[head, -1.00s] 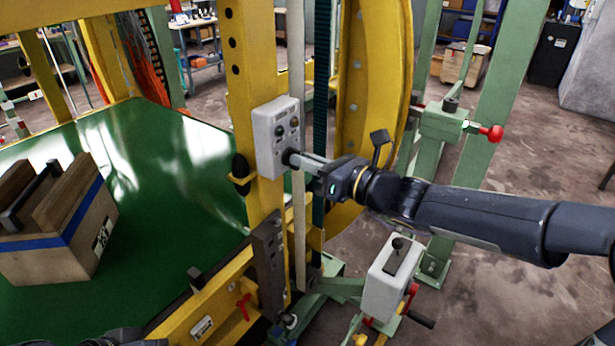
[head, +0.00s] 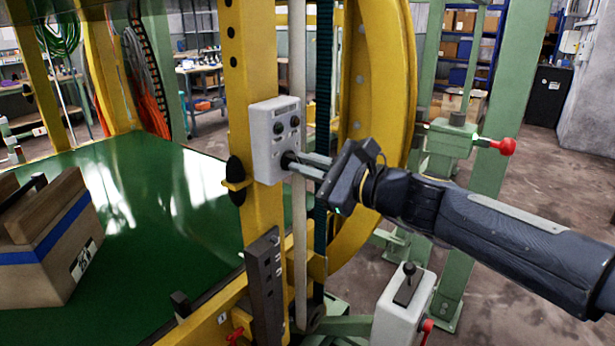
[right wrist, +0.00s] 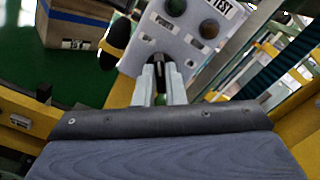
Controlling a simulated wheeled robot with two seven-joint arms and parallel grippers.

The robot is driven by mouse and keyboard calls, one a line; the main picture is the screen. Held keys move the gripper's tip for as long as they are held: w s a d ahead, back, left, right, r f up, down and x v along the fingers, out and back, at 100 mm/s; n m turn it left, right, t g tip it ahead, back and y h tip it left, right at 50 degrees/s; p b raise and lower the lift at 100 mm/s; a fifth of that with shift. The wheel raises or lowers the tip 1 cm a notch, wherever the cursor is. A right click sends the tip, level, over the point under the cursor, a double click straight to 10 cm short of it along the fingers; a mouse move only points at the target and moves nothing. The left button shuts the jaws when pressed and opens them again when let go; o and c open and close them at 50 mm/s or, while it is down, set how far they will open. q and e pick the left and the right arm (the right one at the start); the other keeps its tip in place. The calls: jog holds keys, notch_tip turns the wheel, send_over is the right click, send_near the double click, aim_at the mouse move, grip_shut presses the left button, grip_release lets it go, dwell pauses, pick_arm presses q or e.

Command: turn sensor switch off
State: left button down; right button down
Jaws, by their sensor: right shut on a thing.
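A light grey switch box (head: 275,138) is fixed to the yellow post in the head view, with two dark round knobs near its top and a black switch low on its face. My right gripper (head: 293,161) reaches in from the right and is shut on the black sensor switch (right wrist: 158,60). In the right wrist view the fingertips (right wrist: 160,75) close around it, and the box (right wrist: 178,35) fills the top with a label reading TEST. The fingers hide most of the switch, so its setting cannot be told. My left gripper is not in view.
A grey lever box (head: 405,305) stands below my right arm. A red knob (head: 502,146) sticks out at right. A yellow curved frame (head: 385,100) rises behind the gripper.

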jog(key=shift+n+b, duration=0.3)
jog(key=shift+n, duration=0.1)
jog(key=c, duration=1.5)
grip_release()
jog(key=v, duration=0.8)
jog(key=shift+b, duration=0.3)
jog(key=shift+a, duration=0.1)
